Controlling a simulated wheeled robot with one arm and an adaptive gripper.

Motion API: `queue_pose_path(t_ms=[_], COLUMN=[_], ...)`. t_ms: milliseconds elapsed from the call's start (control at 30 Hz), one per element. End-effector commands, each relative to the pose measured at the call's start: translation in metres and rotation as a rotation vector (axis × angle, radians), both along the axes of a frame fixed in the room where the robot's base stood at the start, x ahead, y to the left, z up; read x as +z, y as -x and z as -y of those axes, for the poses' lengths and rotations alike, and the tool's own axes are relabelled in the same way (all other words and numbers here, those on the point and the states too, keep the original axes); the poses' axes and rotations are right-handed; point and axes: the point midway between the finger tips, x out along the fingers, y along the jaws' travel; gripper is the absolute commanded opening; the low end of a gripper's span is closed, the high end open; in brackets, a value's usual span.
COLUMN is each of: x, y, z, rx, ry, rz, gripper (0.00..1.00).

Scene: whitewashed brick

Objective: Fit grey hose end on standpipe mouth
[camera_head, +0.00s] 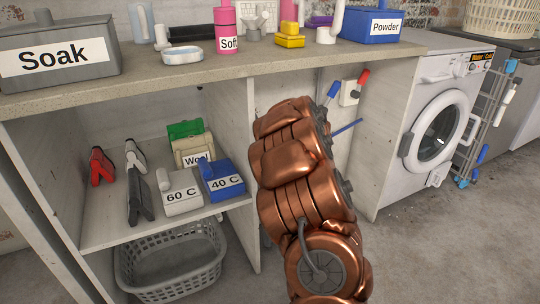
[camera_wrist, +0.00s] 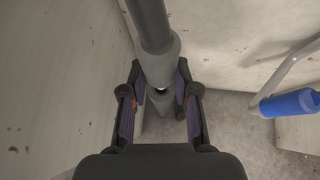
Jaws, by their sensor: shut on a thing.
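In the wrist view my gripper (camera_wrist: 159,78) has its two dark fingers closed around the grey hose end (camera_wrist: 158,62), a wide cuff on a darker grey hose that runs up out of the picture. A paler grey upright pipe, which looks like the standpipe (camera_wrist: 158,128), shows just below the cuff between the fingers. A small bright spot lies where the two meet. I cannot tell whether the cuff is over the mouth, touching it or a little apart. In the head view my copper arm hides the gripper, the hose end and the standpipe.
A blue-sleeved pipe (camera_wrist: 290,103) stands right of the gripper, near pale panels. In the head view, red and blue tap handles sit by a white wall box (camera_head: 350,92). The counter (camera_head: 250,62), shelf boxes, grey basket (camera_head: 172,262) and washing machine (camera_head: 440,125) surround my arm.

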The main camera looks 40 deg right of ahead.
Motion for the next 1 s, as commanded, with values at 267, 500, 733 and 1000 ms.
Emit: queue_pose_path(t_ms=[267, 500, 733, 1000], x=[-0.003, -0.008, -0.013, -0.018], y=[0.0, 0.0, 0.0, 0.0], z=[0.0, 0.0, 0.0, 0.0], rx=[0.0, 0.0, 0.0, 0.0], ry=[0.0, 0.0, 0.0, 0.0], rz=[0.001, 0.001, 0.001, 0.001], gripper=[0.0, 0.0, 0.0, 0.0])
